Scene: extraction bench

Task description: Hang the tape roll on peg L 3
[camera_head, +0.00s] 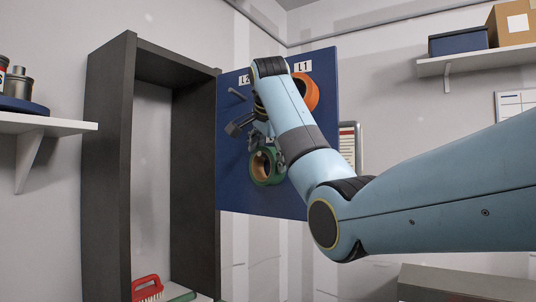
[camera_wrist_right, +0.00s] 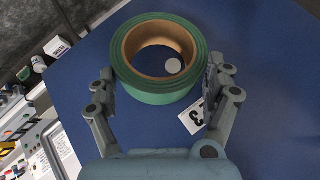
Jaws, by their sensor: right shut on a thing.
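The tape roll (camera_head: 267,166) is green with a brown core. In the right wrist view the tape roll (camera_wrist_right: 160,97) is between the two fingers of my right gripper (camera_wrist_right: 163,75), which is shut on its rim. A round grey peg end (camera_wrist_right: 173,66) shows inside the roll's hole; how far the peg reaches into it I cannot tell. A white label with a 3 (camera_wrist_right: 193,117) is partly covered by the finger. In the head view my right gripper (camera_head: 272,148) is at the blue board, partly hidden by my arm. My left gripper is out of view.
The blue pegboard (camera_head: 229,185) carries labels L1 (camera_head: 302,66) and L2, and an orange ring (camera_head: 312,92) hangs near L1, partly behind my arm. A bare peg (camera_head: 237,94) sticks out below L2. A dark open cabinet frame (camera_head: 108,170) stands left of the board.

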